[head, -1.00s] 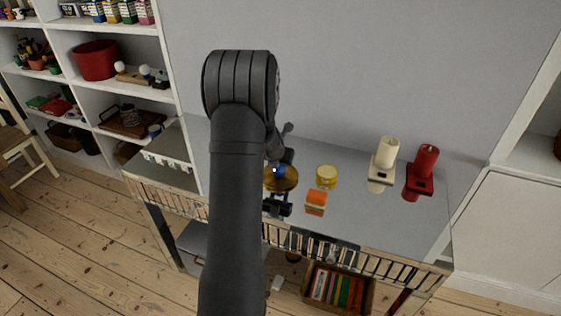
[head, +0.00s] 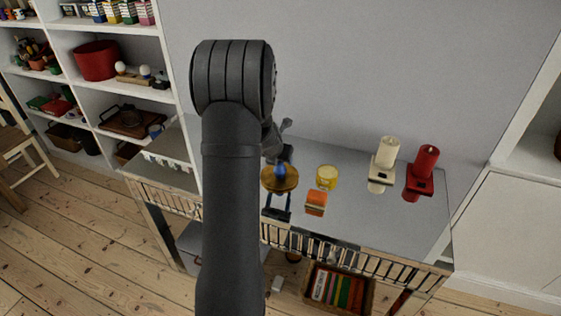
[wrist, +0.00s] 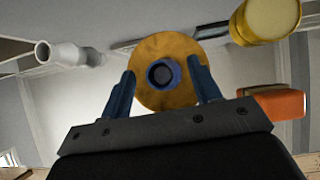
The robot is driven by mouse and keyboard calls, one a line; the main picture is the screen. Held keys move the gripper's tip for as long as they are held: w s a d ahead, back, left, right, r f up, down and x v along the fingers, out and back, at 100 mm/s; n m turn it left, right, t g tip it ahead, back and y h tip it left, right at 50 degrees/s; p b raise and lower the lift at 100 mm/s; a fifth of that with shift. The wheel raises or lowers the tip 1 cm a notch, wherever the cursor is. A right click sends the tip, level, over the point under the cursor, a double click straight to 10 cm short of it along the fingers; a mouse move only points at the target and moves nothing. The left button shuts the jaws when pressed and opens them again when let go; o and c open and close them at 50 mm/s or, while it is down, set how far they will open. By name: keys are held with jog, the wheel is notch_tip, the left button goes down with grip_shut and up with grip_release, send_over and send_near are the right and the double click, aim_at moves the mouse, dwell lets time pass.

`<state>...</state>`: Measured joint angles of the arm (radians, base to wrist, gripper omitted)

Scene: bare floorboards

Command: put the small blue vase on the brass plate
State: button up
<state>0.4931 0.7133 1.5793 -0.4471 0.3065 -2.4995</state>
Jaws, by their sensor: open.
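The small blue vase (head: 280,170) shows upright over the brass plate (head: 268,184) in the head view and appears to stand on it. In the wrist view I look into the vase's dark round mouth (wrist: 162,74), near the middle of the plate (wrist: 180,99). My gripper (wrist: 162,67) is open, with one blue finger on each side of the vase and visible gaps between. Whether a finger touches the plate cannot be told. In the head view my arm covers much of the area left of the plate.
A yellow pot (head: 327,177) and an orange box (head: 316,202) stand close to the plate's right. The shiny tabletop is clear at front right. A whitish vessel (wrist: 68,54) shows left in the wrist view.

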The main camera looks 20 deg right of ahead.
jog(key=v, duration=0.8)
jog(key=shift+r, duration=0.15)
jog(key=shift+a, duration=0.1)
jog(key=x, duration=1.2)
jog(key=shift+s+r, duration=0.1)
